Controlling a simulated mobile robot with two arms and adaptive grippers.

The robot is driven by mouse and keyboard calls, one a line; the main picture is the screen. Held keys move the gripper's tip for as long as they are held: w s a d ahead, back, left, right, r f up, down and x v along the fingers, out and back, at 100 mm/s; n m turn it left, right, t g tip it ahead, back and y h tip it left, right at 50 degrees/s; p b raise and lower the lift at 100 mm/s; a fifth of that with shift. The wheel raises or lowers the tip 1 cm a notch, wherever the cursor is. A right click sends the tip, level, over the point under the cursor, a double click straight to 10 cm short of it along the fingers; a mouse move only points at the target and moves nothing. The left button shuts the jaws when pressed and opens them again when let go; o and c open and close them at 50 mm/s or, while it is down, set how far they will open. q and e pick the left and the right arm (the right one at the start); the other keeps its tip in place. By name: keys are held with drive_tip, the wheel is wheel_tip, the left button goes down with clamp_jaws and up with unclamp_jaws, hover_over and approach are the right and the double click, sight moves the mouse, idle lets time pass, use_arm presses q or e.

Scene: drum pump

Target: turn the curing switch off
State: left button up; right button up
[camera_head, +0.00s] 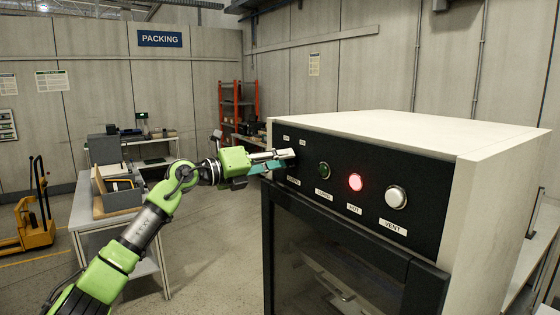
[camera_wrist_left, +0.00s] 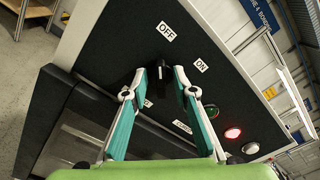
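The black curing switch knob (camera_wrist_left: 162,76) is on the oven's dark control panel (camera_head: 423,200). In the wrist view, its long side runs up the picture, roughly towards the OFF label (camera_wrist_left: 165,31); the ON label (camera_wrist_left: 200,65) is to the right. My left gripper (camera_head: 286,158) is at the panel's left end and hides the knob in the head view. In the wrist view, its teal-padded fingers (camera_wrist_left: 161,72) stand open on both sides of the knob, with a gap visible on each side. My right gripper is not in view.
Right of the switch are a dark green lamp (camera_head: 324,170), a lit red HOT lamp (camera_head: 355,182) and a white VENT button (camera_head: 396,197). The glass oven door (camera_head: 330,265) is below. A table (camera_head: 88,217) with a grey bin stands left; open floor lies between.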

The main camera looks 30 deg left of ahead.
use_arm(q)
drive_tip(key=v, duration=1.2)
idle(0.3)
idle(0.3)
drive_tip(key=shift+f, duration=0.1)
